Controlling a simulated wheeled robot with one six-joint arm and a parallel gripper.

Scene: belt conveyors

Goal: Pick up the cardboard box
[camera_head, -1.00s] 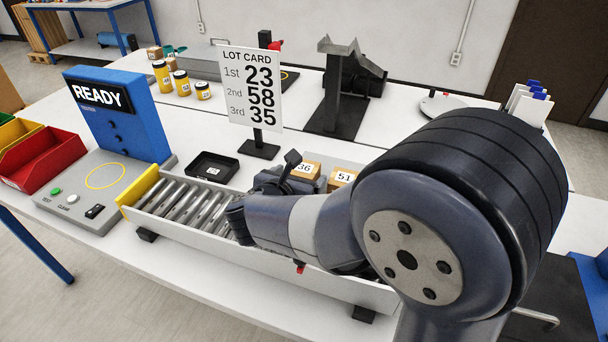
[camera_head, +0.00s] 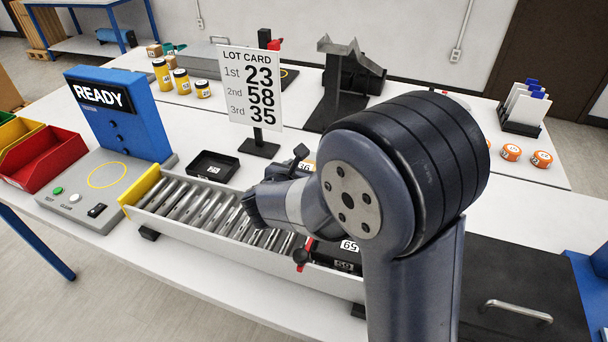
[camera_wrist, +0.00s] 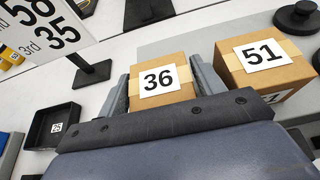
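A cardboard box labelled 36 (camera_wrist: 160,82) sits between the two fingers of my gripper (camera_wrist: 163,88) in the wrist view. The fingers are spread wide, one on each side of the box; I cannot tell whether either touches it. A second cardboard box labelled 51 (camera_wrist: 262,62) stands just right of the right finger. In the head view, only a small part of box 36 (camera_head: 307,166) shows behind my arm, and box 51 is hidden. My gripper (camera_head: 298,160) is partly hidden there, beyond the roller conveyor.
The roller conveyor (camera_head: 140,193) runs in front, with black items labelled 59 (camera_head: 345,265) at its right end. A black tray (camera_head: 212,167) and the lot card stand (camera_head: 259,148) are left of my gripper.

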